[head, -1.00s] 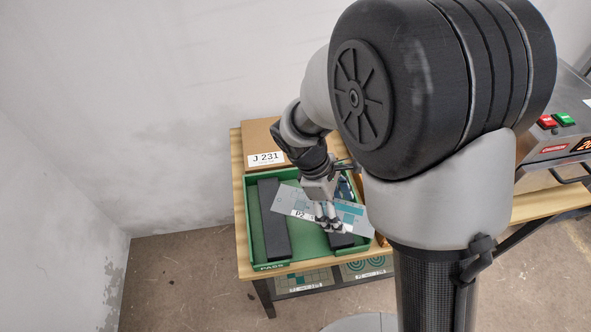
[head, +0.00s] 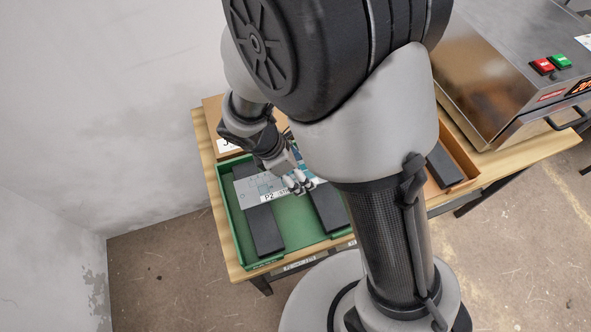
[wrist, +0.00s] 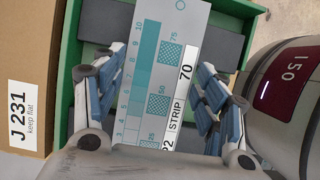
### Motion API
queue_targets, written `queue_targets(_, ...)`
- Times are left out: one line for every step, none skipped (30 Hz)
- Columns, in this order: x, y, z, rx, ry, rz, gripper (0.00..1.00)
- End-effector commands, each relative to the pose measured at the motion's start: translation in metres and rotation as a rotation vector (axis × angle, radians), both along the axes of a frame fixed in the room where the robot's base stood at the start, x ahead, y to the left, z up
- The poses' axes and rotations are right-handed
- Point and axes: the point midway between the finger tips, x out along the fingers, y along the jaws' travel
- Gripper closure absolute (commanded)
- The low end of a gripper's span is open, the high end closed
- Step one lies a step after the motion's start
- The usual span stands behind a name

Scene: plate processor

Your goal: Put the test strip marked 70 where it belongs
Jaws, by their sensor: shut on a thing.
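The test strip (head: 255,187) is a flat grey-white plate with teal patterns; it is marked P2 STRIP 70 in the wrist view (wrist: 172,75). My gripper (head: 297,184) is shut on it, with a finger on each side of the strip in the wrist view (wrist: 158,95). The strip lies flat across the back part of the green tray (head: 237,240), above two dark blocks (head: 265,230) (head: 328,210). I cannot tell whether it touches them. My arm hides the strip's right end and the tray's back right corner in the head view.
A cardboard box (wrist: 28,65) marked J 231 keep flat is beside the tray. A brown tray (head: 462,178) with a dark block (head: 445,163) is right of my arm. A steel machine (head: 485,85) with red and green buttons stands at right. Bare green tray floor shows at front.

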Motion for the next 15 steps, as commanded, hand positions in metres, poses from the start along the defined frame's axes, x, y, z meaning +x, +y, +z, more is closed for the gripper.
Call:
queue_targets(0.000,-0.001,-0.012,-0.001,0.001,-0.001,0.47)
queue_targets(-0.001,0.000,-0.016,-0.001,0.001,-0.001,0.47)
queue_targets(0.000,0.000,-0.021,0.000,0.001,0.000,0.47)
queue_targets(0.000,0.000,-0.023,0.000,0.001,0.000,0.47)
queue_targets(0.000,0.000,-0.024,0.000,0.000,-0.001,0.47)
queue_targets(0.000,0.000,-0.025,0.000,0.000,-0.001,0.47)
queue_targets(0.000,0.000,-0.027,0.000,0.000,-0.001,0.47)
queue_targets(0.000,0.000,-0.028,-0.001,-0.001,-0.001,0.47)
queue_targets(0.000,0.000,-0.032,-0.001,0.000,-0.001,0.47)
queue_targets(0.000,0.000,-0.036,-0.001,0.001,0.000,0.47)
queue_targets(0.000,0.000,-0.040,-0.001,0.002,-0.001,0.47)
queue_targets(0.000,0.000,-0.047,0.000,0.001,-0.002,0.47)
queue_targets(0.000,0.000,-0.052,0.000,0.001,-0.002,0.47)
queue_targets(0.000,0.000,-0.057,-0.001,0.001,-0.001,0.47)
queue_targets(-0.001,-0.001,-0.063,-0.002,0.002,-0.001,0.47)
